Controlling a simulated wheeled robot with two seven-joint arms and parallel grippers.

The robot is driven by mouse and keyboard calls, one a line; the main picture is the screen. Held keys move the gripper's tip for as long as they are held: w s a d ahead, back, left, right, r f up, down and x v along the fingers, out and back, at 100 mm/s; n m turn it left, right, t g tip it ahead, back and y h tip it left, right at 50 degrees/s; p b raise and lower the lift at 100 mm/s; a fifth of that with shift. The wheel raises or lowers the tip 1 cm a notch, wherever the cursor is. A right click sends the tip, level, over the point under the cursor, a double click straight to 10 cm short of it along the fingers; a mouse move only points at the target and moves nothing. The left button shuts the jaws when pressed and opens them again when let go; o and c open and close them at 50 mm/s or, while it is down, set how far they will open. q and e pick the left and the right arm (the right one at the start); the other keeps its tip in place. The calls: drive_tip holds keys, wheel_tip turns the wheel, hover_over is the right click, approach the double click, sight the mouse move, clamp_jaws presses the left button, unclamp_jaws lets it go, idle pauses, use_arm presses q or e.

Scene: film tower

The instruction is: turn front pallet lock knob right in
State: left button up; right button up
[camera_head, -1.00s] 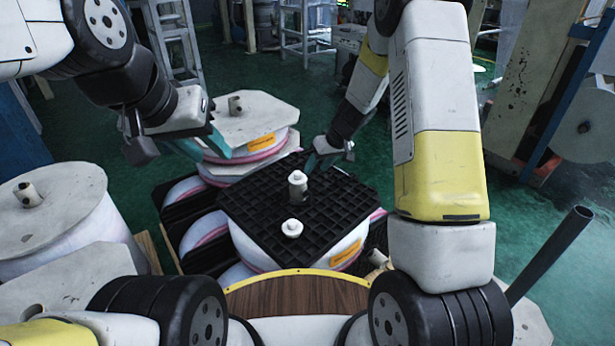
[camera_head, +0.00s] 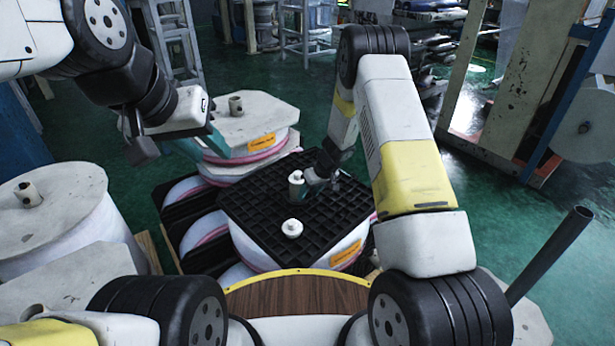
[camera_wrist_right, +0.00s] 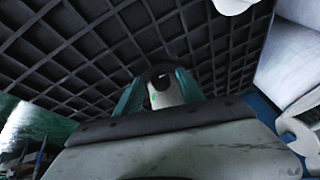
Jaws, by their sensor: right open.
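A black gridded pallet (camera_head: 262,212) lies on top of the film rolls in the middle. Two white lock knobs stand on it: a far, taller one (camera_head: 297,180) and a near one (camera_head: 292,228). My right gripper (camera_head: 308,184) is low over the pallet at the far knob's right side. In the right wrist view its teal fingers (camera_wrist_right: 160,92) are open, one on each side of a pale knob with a dark round end (camera_wrist_right: 165,88). Contact cannot be made out. My left gripper (camera_head: 198,146) hangs left of the pallet, away from both knobs; its fingertips are unclear.
A stacked roll with a pale board (camera_head: 240,128) is behind the pallet. A large white roll (camera_head: 65,225) stands at left. A dark pole (camera_head: 550,255) leans at right.

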clamp_jaws()
drive_tip(key=shift+d+y, duration=0.15)
drive_tip(key=shift+y, duration=0.15)
drive_tip(key=shift+w+d+f+m+g+y, duration=0.1)
drive_tip(key=shift+d+m+g+y, duration=0.05)
drive_tip(key=shift+g+y, duration=0.3)
drive_tip(key=shift+w+d+m+g+y, duration=0.15)
drive_tip(key=shift+g+y, duration=0.2)
drive_tip(key=shift+y, duration=0.2)
drive_tip(key=shift+w+d+f+m+g+y, duration=0.1)
drive_tip(key=shift+m+g+y, duration=0.1)
drive_tip(key=shift+g+y, duration=0.4)
drive_tip(key=shift+f+m+g+y, duration=0.1)
drive_tip(key=shift+m+g+y, duration=0.1)
drive_tip(key=shift+y, duration=0.7)
unclamp_jaws()
